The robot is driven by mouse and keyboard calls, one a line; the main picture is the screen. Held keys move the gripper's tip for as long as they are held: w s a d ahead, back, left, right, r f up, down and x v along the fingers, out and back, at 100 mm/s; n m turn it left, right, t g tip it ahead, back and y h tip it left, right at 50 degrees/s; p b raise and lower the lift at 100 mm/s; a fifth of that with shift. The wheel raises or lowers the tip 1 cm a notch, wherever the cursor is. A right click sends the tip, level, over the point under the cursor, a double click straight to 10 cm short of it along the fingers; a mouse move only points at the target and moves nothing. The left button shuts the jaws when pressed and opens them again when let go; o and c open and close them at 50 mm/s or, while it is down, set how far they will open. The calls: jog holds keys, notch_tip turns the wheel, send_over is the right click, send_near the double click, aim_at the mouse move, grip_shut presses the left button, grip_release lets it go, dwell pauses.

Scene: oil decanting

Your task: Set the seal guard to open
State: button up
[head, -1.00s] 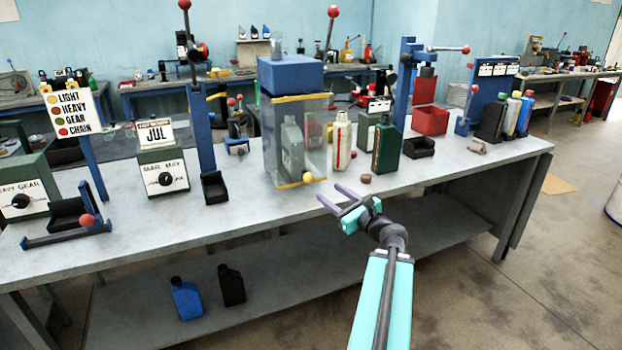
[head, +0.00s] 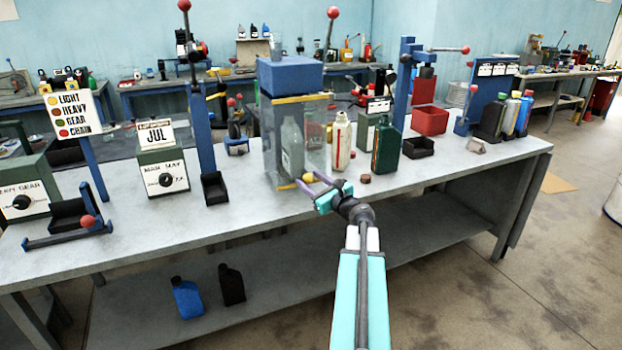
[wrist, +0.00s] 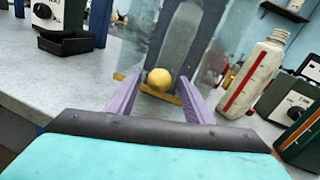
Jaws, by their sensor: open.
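The seal guard (head: 268,135) is a clear panelled box under a blue top block (head: 290,75), with yellow strips at the top and bottom of its front panel. A grey bottle (head: 292,148) stands behind the clear panel. A yellow ball knob (head: 308,177) sits at the panel's lower edge; it also shows in the wrist view (wrist: 160,79). My gripper (head: 304,187) is open, its two purple fingers at the knob. In the wrist view my gripper (wrist: 160,98) has a finger to each side of the knob, with gaps between. The panel is down in front of the bottle.
A cream bottle with a red stripe (head: 341,142) and a dark green bottle (head: 386,149) stand just right of the guard. A small brown cap (head: 365,179) lies near them. The bench front (head: 240,205) left of the guard is clear.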

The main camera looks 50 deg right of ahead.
jog(key=shift+w+d, duration=0.1)
jog(key=shift+w, duration=0.6)
